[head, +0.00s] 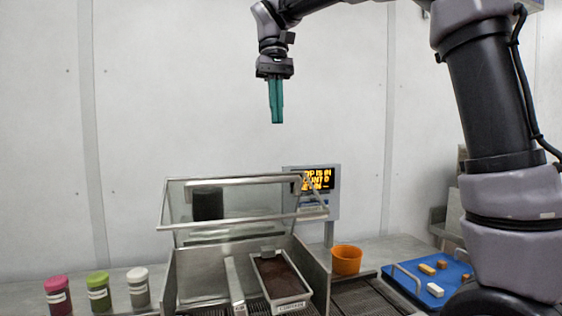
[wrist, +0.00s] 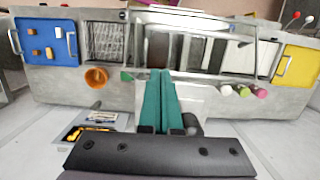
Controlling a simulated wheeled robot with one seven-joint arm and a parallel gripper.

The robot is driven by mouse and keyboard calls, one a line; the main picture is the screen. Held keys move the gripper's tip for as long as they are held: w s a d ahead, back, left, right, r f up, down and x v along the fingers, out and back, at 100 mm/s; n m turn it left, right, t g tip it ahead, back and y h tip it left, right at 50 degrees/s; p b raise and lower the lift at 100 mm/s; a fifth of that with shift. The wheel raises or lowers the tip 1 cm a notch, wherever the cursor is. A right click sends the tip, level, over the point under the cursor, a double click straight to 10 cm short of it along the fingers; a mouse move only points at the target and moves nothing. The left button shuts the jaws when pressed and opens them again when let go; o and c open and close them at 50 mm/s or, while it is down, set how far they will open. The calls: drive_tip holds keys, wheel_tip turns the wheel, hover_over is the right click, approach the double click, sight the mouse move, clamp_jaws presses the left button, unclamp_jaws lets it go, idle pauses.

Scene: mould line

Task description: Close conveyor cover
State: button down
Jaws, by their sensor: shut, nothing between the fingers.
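The conveyor cover (head: 245,203) is a clear panel in a metal frame. In the head view it stands raised and tilted open above the conveyor housing (head: 187,275). A metal tray with dark brown contents (head: 279,277) sits inside the housing, under the open cover. My gripper (head: 277,121) has green fingers pointing down, high above the cover and apart from it. It is shut and empty. In the wrist view the gripper (wrist: 162,72) is in front of the cover area, whose edges are partly hidden by the fingers.
A display (head: 318,181) stands behind the cover, with an orange cup (head: 346,260) to its right. A blue tray (head: 432,282) with several small blocks is farther right. Pink (head: 58,296), green (head: 98,291) and white (head: 138,287) lidded jars stand left. A yellow tray (wrist: 297,65) shows in the wrist view.

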approach(284, 194)
drive_tip(key=shift+w+a+f, duration=0.2)
drive_tip(key=shift+w+f, duration=0.15)
drive_tip(key=shift+w, duration=0.4)
drive_tip(key=shift+s+d+f, duration=0.15)
drive_tip(key=shift+s+f, duration=0.15)
drive_tip(key=shift+s, duration=0.25)
drive_tip(key=shift+s+d+f, duration=0.15)
drive_tip(key=shift+s+f, duration=0.15)
drive_tip(key=shift+s, duration=0.25)
drive_tip(key=shift+s+d+f, duration=0.1)
drive_tip(key=shift+s+f, duration=0.3)
